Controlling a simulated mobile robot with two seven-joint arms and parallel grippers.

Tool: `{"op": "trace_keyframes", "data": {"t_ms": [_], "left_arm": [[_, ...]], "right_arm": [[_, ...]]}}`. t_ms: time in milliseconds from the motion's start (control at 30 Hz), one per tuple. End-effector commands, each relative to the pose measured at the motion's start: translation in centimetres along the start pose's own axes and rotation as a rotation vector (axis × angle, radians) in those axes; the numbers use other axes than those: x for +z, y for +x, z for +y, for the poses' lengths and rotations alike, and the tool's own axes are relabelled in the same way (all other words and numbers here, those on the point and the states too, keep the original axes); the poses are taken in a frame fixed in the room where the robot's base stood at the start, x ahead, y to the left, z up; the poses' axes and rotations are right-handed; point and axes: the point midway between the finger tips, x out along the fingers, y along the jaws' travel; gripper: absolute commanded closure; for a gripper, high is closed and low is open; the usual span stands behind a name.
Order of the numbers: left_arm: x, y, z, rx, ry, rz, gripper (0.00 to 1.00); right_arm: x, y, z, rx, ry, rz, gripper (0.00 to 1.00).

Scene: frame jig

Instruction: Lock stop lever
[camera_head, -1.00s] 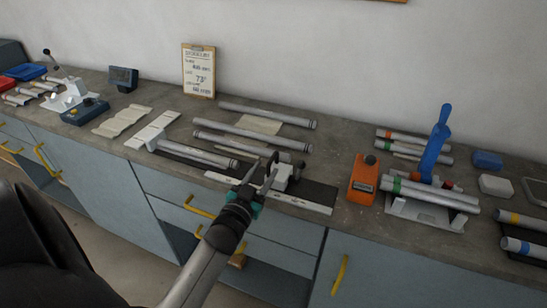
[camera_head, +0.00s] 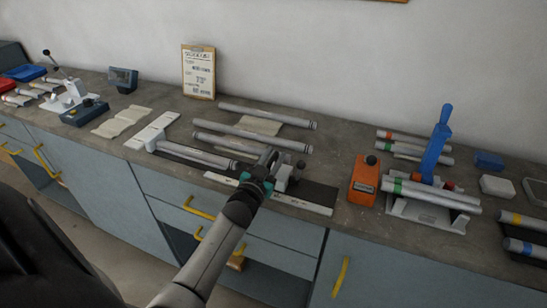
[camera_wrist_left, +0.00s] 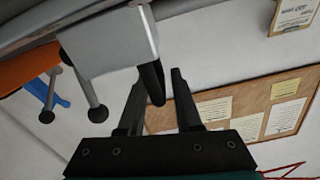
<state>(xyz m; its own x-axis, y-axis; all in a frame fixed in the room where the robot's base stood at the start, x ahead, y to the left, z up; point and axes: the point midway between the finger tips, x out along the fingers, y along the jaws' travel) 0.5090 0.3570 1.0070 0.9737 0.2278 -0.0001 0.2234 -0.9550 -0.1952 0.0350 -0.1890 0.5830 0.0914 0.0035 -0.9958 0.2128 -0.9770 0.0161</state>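The light stop block (camera_head: 282,180) sits on the white rail (camera_head: 298,204) at the front of the bench. In the left wrist view the block (camera_wrist_left: 112,45) fills the upper left, with its black stop lever (camera_wrist_left: 153,84) pointing down. My left gripper (camera_head: 269,158) is at the block's left side. In the wrist view my left gripper (camera_wrist_left: 158,95) is open, and the lever's end lies between its two fingers, with a gap visible at the right finger. Whether the lever touches the left finger cannot be told. In the head view the gripper mostly hides the lever. My right gripper is out of view.
Grey tubes (camera_head: 252,134) lie behind the rail. An orange box (camera_head: 364,180) with a dark knob stands to the right, then a blue-handled fixture (camera_head: 436,145) holding tubes. A clipboard (camera_head: 199,72) leans on the wall.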

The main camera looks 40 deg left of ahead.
Motion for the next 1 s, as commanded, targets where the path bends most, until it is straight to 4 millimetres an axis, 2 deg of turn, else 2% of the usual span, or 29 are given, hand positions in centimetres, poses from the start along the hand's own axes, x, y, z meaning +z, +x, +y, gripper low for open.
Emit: {"op": "trace_keyframes", "data": {"t_ms": [33,267,1000], "left_arm": [[0.01,-0.02,0.00,0.000,0.000,0.000,0.73],[0.02,-0.03,-0.01,0.000,0.000,0.000,0.99],[0.03,-0.04,-0.04,0.000,0.002,0.000,1.00]], "right_arm": [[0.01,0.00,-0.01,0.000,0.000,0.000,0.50],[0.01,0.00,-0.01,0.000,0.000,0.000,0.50],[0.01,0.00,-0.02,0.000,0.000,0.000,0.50]]}}
